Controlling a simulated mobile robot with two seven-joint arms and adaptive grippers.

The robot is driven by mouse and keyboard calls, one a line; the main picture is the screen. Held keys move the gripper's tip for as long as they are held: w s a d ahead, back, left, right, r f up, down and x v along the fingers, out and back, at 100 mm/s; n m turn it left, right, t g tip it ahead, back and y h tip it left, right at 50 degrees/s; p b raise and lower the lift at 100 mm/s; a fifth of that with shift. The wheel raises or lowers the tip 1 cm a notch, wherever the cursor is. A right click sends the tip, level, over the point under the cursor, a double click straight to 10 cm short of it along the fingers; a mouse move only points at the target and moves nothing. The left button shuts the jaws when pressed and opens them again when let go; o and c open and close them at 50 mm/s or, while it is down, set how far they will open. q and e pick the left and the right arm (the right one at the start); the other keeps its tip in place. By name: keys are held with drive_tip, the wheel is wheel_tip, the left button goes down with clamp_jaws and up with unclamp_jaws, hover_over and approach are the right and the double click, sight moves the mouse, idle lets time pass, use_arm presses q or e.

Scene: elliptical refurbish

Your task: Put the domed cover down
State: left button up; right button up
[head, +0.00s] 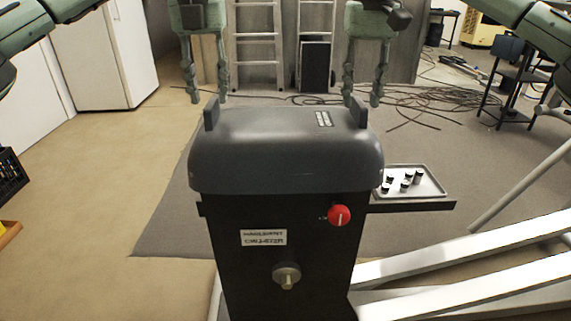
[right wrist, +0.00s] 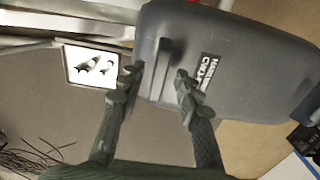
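The domed cover (head: 285,155) is dark grey and sits level on top of the black machine housing (head: 280,235), with no gap visible at the front. It has an upright handle at its left end (head: 211,114) and one at its right end (head: 359,113). My left gripper (head: 208,98) is open, its fingers on either side of the left handle's top. My right gripper (head: 361,102) is open around the right handle. In the right wrist view, this handle (right wrist: 160,68) stands between the spread fingers (right wrist: 158,75), with gaps on both sides. The cover's far edge is hidden.
A side shelf on the right bears a tray (head: 436,187) with several small dark parts. A red knob (head: 339,215) is on the housing's front. White beams (head: 470,275) lie lower right. Cables (head: 420,103) and a dark chair (head: 508,75) are behind on the right.

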drive_tip(key=shift+r, duration=0.1)
use_arm(q)
wheel_tip(320, 180, up, 11)
use_arm(e)
wheel_tip(320, 180, up, 12)
idle(0.5)
use_arm(q)
drive_tip(key=shift+f, duration=0.1)
